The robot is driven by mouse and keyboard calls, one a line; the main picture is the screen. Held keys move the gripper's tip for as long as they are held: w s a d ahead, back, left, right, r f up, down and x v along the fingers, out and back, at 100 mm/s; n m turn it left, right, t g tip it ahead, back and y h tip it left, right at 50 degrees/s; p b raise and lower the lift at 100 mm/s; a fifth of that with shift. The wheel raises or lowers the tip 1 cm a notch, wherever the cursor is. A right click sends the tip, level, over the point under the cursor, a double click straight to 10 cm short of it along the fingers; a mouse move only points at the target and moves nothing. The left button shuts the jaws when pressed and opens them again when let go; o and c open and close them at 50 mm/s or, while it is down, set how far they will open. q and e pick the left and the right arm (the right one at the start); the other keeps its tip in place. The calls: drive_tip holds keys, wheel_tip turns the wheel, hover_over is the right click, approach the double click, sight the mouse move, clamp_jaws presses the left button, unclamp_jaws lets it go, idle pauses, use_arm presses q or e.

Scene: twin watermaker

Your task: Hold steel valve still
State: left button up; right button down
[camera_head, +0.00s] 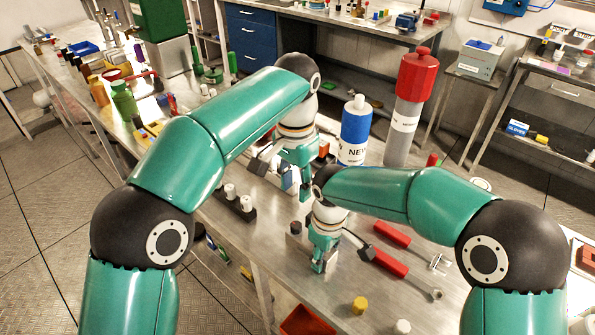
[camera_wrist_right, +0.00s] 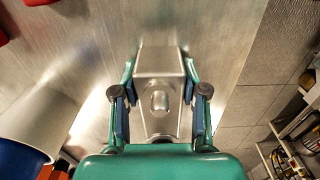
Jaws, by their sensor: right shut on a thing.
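The steel valve (camera_wrist_right: 160,62) is a grey metal body with a boxy end and a rounded knob, in the middle of the right wrist view. My right gripper (camera_wrist_right: 160,98) has one finger on each side of it and is shut on it, close to the bench's edge. In the head view my right gripper (camera_head: 320,264) points down at the bench front, and the valve is largely hidden by it. My left gripper (camera_head: 292,178) hangs behind and above it, near small blue and white items. Its fingertips are partly hidden, so its opening is unclear.
A blue and white bottle (camera_head: 355,130) and a tall red-capped cylinder (camera_head: 405,108) stand behind my grippers. Red-handled tools (camera_head: 390,264) and a yellow cap (camera_head: 359,305) lie at the right. A dark rack with white pieces (camera_head: 236,202) stands at the left along the bench edge.

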drive_tip(key=c, duration=0.5)
unclamp_jaws()
drive_tip(key=shift+r, duration=0.1)
